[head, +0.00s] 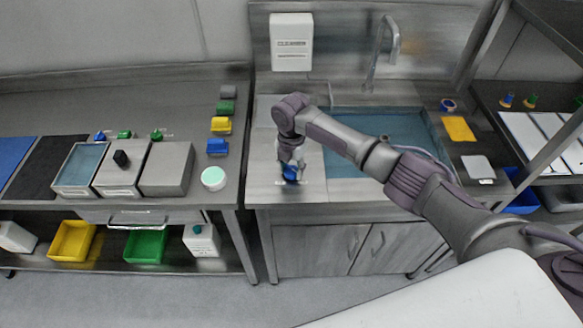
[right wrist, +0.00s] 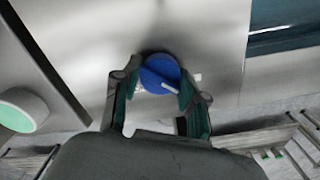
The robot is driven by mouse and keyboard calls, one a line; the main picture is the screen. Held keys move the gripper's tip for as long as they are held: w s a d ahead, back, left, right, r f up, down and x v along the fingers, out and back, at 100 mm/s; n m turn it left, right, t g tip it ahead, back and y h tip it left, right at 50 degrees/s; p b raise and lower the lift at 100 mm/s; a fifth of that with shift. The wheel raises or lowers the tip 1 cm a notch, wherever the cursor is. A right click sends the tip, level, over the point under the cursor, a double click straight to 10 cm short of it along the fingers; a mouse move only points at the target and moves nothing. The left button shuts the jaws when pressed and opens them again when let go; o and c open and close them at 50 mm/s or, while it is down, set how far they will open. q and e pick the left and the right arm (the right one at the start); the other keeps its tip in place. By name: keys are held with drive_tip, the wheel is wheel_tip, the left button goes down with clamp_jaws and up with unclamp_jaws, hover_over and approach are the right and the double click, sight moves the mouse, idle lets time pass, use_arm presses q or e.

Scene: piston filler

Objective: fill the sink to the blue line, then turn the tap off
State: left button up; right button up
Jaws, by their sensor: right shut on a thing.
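The sink (head: 410,128) is set in the steel counter and its basin looks blue; my right arm crosses in front of part of it. I cannot make out the blue line or the water level. The tap (head: 383,55) is a curved steel spout at the back of the sink; I cannot see a stream from it. The blue tap knob (head: 291,174) is at the counter's front left and shows a white mark in the right wrist view (right wrist: 158,74). My right gripper (head: 290,163) is shut on this knob, a finger on each side. My left gripper is out of view.
A round pale-green-topped item (head: 214,178) stands on the left bench near its right edge. Blue (head: 217,147) and yellow (head: 221,125) blocks lie behind it. A yellow cloth (head: 459,129) and a white pad (head: 478,168) lie right of the sink. A white box (head: 291,42) hangs on the wall.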

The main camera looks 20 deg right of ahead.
sight(291, 170)
drive_tip(key=o, duration=1.1)
drive_tip(key=shift+o, duration=0.2)
wheel_tip(291, 170, up, 12)
